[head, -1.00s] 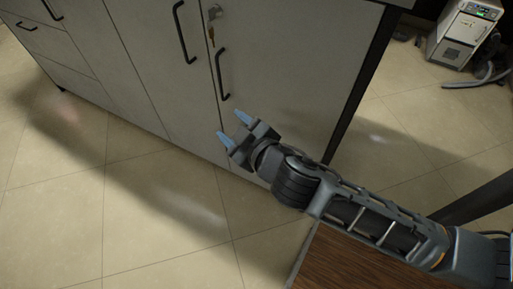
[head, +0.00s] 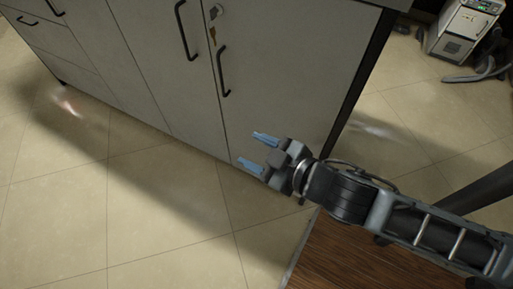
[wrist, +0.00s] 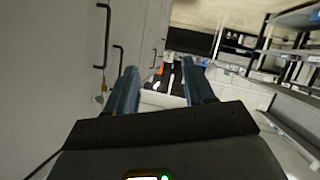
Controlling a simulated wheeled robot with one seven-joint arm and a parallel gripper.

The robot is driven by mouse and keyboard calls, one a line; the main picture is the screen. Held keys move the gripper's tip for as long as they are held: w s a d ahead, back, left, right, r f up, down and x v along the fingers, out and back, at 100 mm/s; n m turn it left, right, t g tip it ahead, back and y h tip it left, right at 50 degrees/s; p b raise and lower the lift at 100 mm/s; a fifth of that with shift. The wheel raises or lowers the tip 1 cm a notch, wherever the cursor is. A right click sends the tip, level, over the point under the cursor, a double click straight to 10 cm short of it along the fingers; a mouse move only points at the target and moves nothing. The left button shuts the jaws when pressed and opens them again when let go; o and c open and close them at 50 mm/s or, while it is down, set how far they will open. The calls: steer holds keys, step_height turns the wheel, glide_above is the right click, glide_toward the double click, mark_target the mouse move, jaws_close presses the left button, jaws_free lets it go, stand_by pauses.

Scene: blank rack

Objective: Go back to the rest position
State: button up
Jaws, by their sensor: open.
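My gripper (head: 257,150) is in the head view, in front of the lower part of a grey cabinet door. Its two blue fingers are spread apart with nothing between them. In the wrist view the two fingers (wrist: 160,92) also stand apart and empty. My arm reaches in from the lower right of the head view.
The grey cabinet (head: 280,80) has black handles (head: 223,71) and a key (head: 212,34) in its lock. A wooden surface (head: 340,255) lies below my arm. A white machine (head: 459,28) with hoses stands at upper right. Tiled floor (head: 130,220) at left is clear. Shelves (wrist: 290,45) show in the wrist view.

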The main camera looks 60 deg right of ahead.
stand_by(0.3)
steer(key=s+a+r+m+t+y+p, duration=0.1)
steer(key=s+a+r+p, duration=0.4)
steer(key=s+r, duration=0.9)
steer(key=shift+s+a+r+m+y, duration=0.35)
steer(key=shift+s+a+m+y, duration=0.25)
steer(key=shift+s+y, duration=0.25)
